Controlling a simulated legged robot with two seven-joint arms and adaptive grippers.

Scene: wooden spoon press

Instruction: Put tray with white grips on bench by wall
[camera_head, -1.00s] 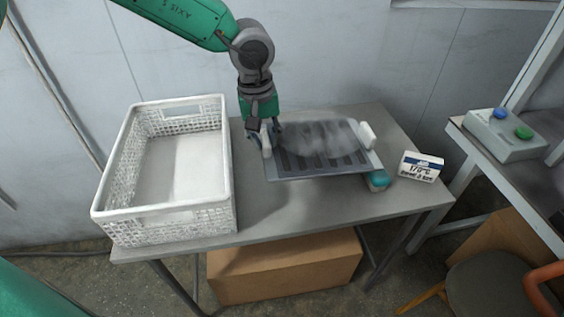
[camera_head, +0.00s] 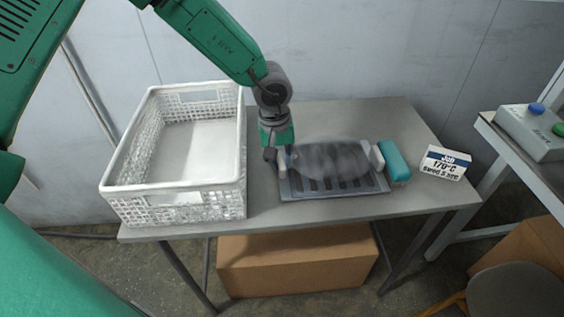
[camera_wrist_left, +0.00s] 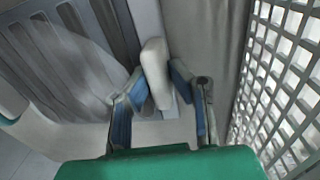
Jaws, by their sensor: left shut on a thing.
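The dark ribbed tray (camera_head: 333,185) has a pale metal rim and a white grip at each end, and a greyish haze hangs over it. It is level, on or just above the bench (camera_head: 300,212) by the wall; I cannot tell whether it touches. My left gripper (camera_head: 278,158) is at the tray's left end. In the left wrist view its blue-padded fingers (camera_wrist_left: 162,95) are shut on the near white grip (camera_wrist_left: 154,62). The far white grip (camera_head: 377,157) is free. My right gripper is not in view.
A white mesh crate (camera_head: 247,205) stands on the bench left of the tray. A teal block (camera_head: 395,160) is close to the tray's right end. A cardboard box (camera_head: 297,265) is under the bench. The bench behind the tray is clear.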

